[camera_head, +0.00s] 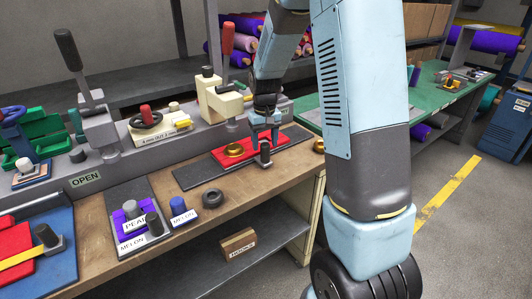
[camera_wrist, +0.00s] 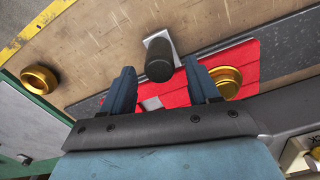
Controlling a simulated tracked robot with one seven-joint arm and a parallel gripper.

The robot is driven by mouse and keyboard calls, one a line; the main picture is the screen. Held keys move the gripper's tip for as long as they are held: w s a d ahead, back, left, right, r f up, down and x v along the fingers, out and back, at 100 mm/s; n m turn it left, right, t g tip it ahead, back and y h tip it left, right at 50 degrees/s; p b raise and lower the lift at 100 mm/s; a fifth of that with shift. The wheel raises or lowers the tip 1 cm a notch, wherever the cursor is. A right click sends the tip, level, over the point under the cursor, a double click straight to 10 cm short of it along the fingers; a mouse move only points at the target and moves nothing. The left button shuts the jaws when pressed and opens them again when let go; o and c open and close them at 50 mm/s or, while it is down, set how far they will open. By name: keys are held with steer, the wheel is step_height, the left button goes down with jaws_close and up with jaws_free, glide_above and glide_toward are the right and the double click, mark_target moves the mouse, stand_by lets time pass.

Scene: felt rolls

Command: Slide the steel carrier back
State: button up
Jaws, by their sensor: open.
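A small grey steel piece with an upright black knob (camera_head: 265,153), which looks like the carrier, stands at the front edge of a red plate (camera_head: 278,139). In the wrist view its black knob (camera_wrist: 158,66) lies ahead of the fingers, about midway between them, with its pale metal base (camera_wrist: 151,38) beyond. My gripper (camera_head: 264,130) is open and empty above the red plate, just behind and above the knob. In the wrist view the two blue fingers (camera_wrist: 160,75) stand apart. Whether they touch the knob I cannot tell.
A brass cup (camera_head: 235,150) sits on the red plate, close to the right finger in the wrist view. Another brass ring (camera_head: 319,146) lies at the bench's right end. A cream clamp (camera_head: 219,98) stands behind.

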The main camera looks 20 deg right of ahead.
mark_target(265, 152)
steer(key=shift+f, duration=2.4)
jaws_close()
